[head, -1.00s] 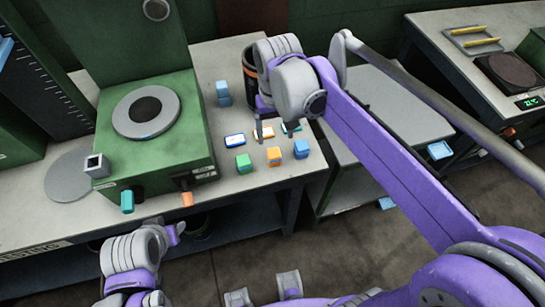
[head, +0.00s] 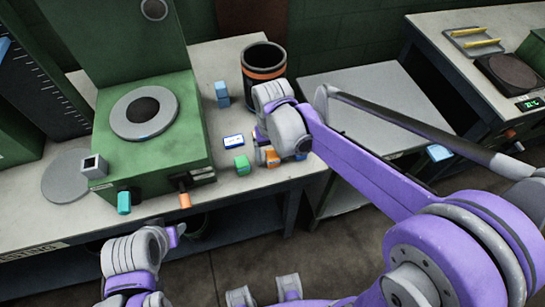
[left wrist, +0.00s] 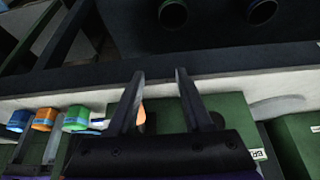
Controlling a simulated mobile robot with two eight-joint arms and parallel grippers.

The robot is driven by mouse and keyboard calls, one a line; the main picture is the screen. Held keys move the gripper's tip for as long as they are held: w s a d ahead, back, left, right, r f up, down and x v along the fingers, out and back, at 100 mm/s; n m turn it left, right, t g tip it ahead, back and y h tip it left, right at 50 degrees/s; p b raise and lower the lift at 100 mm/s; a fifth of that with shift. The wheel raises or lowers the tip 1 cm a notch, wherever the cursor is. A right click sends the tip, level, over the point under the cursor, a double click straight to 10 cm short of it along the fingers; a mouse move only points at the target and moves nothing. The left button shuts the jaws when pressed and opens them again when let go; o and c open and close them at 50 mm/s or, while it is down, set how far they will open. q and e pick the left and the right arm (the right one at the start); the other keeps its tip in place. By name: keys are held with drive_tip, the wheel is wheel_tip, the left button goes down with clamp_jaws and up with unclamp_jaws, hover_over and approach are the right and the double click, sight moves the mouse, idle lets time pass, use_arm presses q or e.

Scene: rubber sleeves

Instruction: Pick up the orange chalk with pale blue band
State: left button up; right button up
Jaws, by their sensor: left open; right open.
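A small orange block (head: 271,155) stands near the table's front edge; it matches the orange chalk by colour. It also shows in the left wrist view (left wrist: 44,119), at left between a blue and a green block; I cannot make out its band surely. My right gripper (head: 263,150) is open, just above and beside the orange block, partly covering it; I cannot tell whether they touch. My left gripper (head: 174,234) is low in front of the table. Its two fingers (left wrist: 159,78) are apart and empty in the left wrist view.
A green block (head: 242,165) and a blue-white box (head: 233,141) sit left of my right gripper. A pale blue block (head: 222,93) and a dark can (head: 264,72) stand behind. A green machine (head: 155,165) with knobs fills the left.

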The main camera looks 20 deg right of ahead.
sight(273, 154)
clamp_jaws()
idle(0.3)
wheel_tip(273, 154, up, 10)
drive_tip(key=shift+r+p, duration=0.1)
drive_tip(key=shift+p, duration=0.2)
idle(0.3)
